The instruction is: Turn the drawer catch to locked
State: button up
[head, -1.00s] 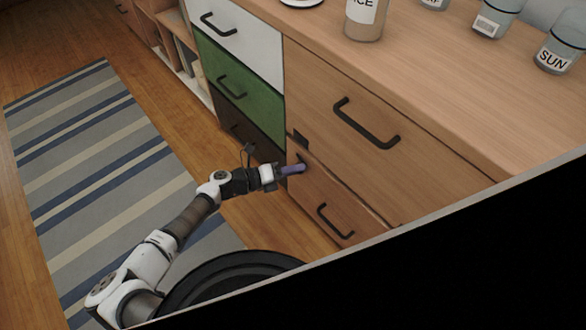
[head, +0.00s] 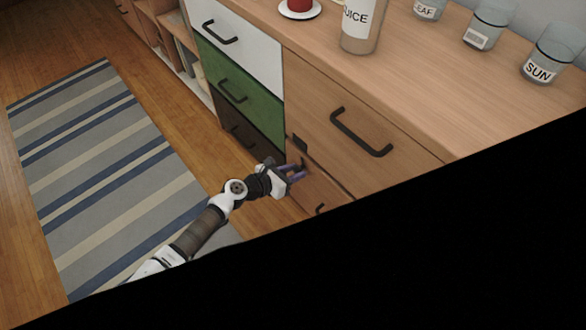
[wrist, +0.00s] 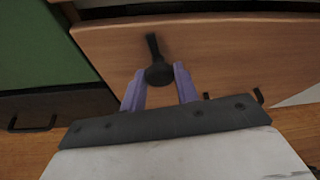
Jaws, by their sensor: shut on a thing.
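The drawer catch is a dark round knob with a short lever (wrist: 157,66) on the wooden drawer front (wrist: 225,60). In the wrist view its lever points up and slightly left. My gripper (wrist: 160,77) has its two purple fingers on either side of the knob, shut on it. In the head view my gripper (head: 296,173) is at the upper left part of the lower wooden drawer (head: 318,190), and the catch is mostly hidden behind the fingers. A small dark block (head: 299,142) sits just above, at the upper drawer's lower corner.
White, green (head: 238,88) and dark brown drawers with black handles stand left of the catch. The large upper wooden drawer has a black handle (head: 360,133). Jars and a bottle (head: 361,25) stand on the top. A black area hides the lower right of the head view.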

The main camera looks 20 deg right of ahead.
jog(key=shift+r+m+t+p, duration=0.1)
jog(key=shift+m+t+p, duration=0.35)
jog(key=shift+m, duration=0.25)
jog(key=shift+y, duration=0.3)
jog(key=o, duration=1)
jog(key=shift+c, duration=0.2)
jog(key=v, duration=1.3)
jog(key=shift+s+a, duration=0.3)
